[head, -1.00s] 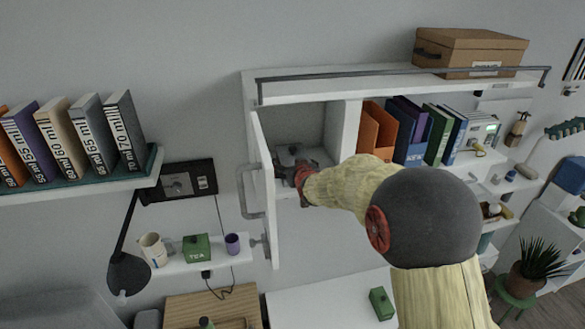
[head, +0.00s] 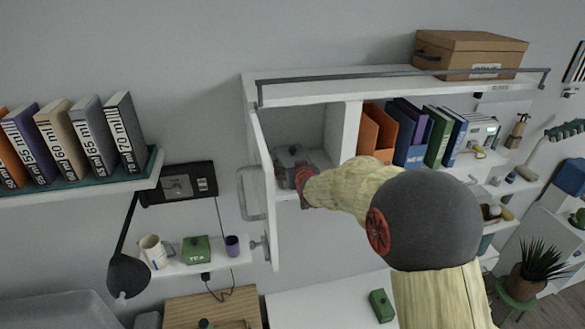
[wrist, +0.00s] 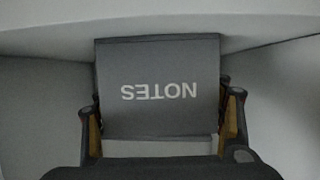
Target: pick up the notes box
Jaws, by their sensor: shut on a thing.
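The notes box (wrist: 157,72) is dark grey with the word NOTES upside down in the wrist view. My gripper (wrist: 160,128) has one finger on each side of it and is shut on it. In the head view, the notes box (head: 292,152) shows as a small grey shape inside the open cabinet compartment, mostly behind my gripper (head: 291,172). The head view does not show clearly whether the box rests on the compartment floor or is raised.
The cabinet door (head: 262,200) stands open just left of my arm. A partition (head: 345,130) bounds the compartment on the right, with binders (head: 438,132) beyond it. A brown box (head: 470,52) sits on the cabinet top behind a rail. A green box (head: 380,305) lies below.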

